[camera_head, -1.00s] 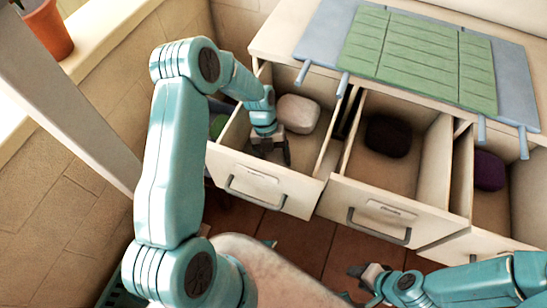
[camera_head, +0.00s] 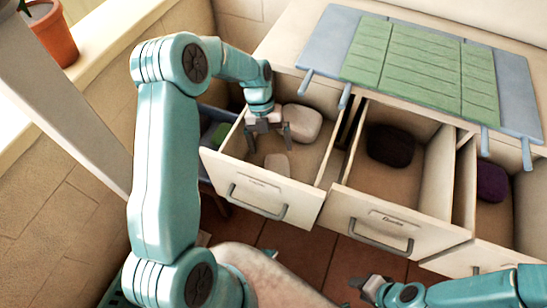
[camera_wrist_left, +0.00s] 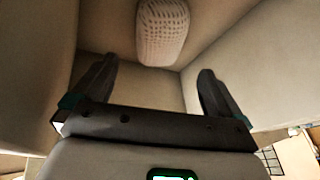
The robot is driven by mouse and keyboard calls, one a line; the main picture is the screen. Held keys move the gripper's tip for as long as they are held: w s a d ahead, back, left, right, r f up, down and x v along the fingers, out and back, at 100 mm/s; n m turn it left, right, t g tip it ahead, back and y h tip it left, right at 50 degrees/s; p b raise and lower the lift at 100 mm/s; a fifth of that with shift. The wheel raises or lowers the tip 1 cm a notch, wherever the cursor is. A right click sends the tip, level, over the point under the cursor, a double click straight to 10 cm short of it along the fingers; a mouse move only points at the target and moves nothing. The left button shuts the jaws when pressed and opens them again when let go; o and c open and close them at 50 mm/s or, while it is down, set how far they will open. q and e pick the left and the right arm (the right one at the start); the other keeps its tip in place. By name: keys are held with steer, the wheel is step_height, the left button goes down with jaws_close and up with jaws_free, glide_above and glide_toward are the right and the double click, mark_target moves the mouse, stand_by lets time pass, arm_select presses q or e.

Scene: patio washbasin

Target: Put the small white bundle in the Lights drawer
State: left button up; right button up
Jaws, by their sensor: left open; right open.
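The small white bundle (camera_head: 278,163) lies on the floor of the open left drawer (camera_head: 258,195), near its front. A larger off-white bundle (camera_head: 300,123) lies further back in the same drawer. The drawer's label is too small to read. My left gripper (camera_head: 269,138) is open and empty above this drawer, pointing down, apart from the small bundle. The left wrist view shows its spread fingers (camera_wrist_left: 155,85) and a pale knitted bundle (camera_wrist_left: 163,32) beyond them; I cannot tell which one. My right gripper (camera_head: 368,287) is open and empty at the lower right.
The open middle drawer (camera_head: 402,222) holds a dark bundle (camera_head: 390,145); its label is unreadable. The open right drawer (camera_head: 487,250) holds a purple bundle (camera_head: 492,181). A green and blue mat (camera_head: 425,65) lies on the countertop. A wall ledge with a plant pot (camera_head: 52,38) is at the left.

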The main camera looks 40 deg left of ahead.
arm_select(q)
steer(key=shift+v, duration=1.4)
